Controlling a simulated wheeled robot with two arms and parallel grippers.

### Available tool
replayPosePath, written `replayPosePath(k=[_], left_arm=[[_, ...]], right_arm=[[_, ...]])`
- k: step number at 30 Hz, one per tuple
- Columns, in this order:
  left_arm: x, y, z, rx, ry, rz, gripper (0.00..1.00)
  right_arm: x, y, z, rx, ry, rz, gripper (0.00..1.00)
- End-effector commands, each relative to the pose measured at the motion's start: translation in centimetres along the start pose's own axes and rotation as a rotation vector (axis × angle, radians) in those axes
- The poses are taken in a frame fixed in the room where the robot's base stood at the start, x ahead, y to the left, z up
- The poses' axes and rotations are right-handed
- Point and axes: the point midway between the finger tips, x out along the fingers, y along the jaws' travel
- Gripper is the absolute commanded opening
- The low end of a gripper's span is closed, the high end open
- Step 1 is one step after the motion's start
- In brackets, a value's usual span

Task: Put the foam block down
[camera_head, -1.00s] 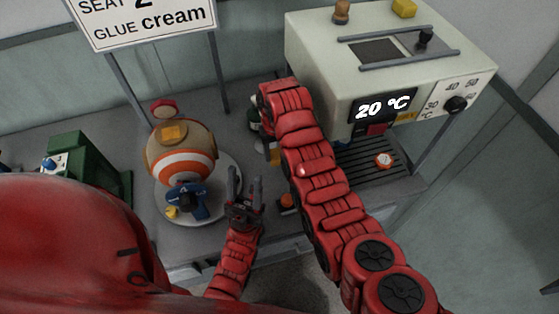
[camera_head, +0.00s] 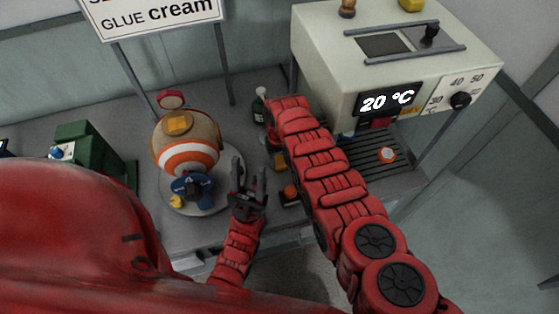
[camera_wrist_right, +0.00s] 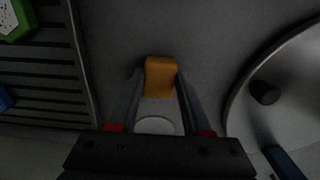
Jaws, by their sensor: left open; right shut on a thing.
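The foam block (camera_wrist_right: 160,77) is an orange-yellow block between the fingertips of my right gripper (camera_wrist_right: 161,84) in the right wrist view. That gripper is shut on it, over grey tabletop between a slatted tray and a round plate. I cannot tell whether the block touches the table. In the head view my right arm hides most of this gripper; a small yellow patch (camera_head: 278,161) beside the arm may be the block. My left gripper (camera_head: 248,178) is open and empty, right of the round plate.
A striped orange-and-white ball (camera_head: 189,158) sits on the round plate (camera_head: 222,201), with a blue part before it. A cream press (camera_head: 340,72) reading 20 °C stands right, above a slatted tray (camera_head: 362,152). A dark bottle (camera_head: 259,106) stands behind my right arm. An orange-topped item (camera_head: 291,192) is near the front edge.

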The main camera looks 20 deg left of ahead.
Motion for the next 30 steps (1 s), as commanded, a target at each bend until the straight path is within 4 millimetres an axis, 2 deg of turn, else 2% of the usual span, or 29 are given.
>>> replayPosePath(k=[8,9,14,23,30], left_arm=[[-0.4,0.0,0.1,0.000,0.000,0.000,0.50],[-0.4,0.0,0.1,0.000,0.000,0.000,0.50],[-0.3,0.0,0.0,0.000,0.000,0.000,0.50],[-0.2,0.0,0.0,0.000,0.000,0.000,0.50],[1.0,-0.1,-0.2,0.000,0.000,0.000,0.50]], right_arm=[[0.5,0.0,0.0,0.000,-0.001,0.000,0.04],[0.5,0.0,0.1,0.000,-0.001,0.000,0.50],[0.3,0.0,0.0,0.000,-0.001,0.000,0.78],[0.2,0.0,0.0,0.000,-0.001,0.000,0.78],[-1.6,0.0,-0.1,-0.001,0.003,0.000,0.78]])
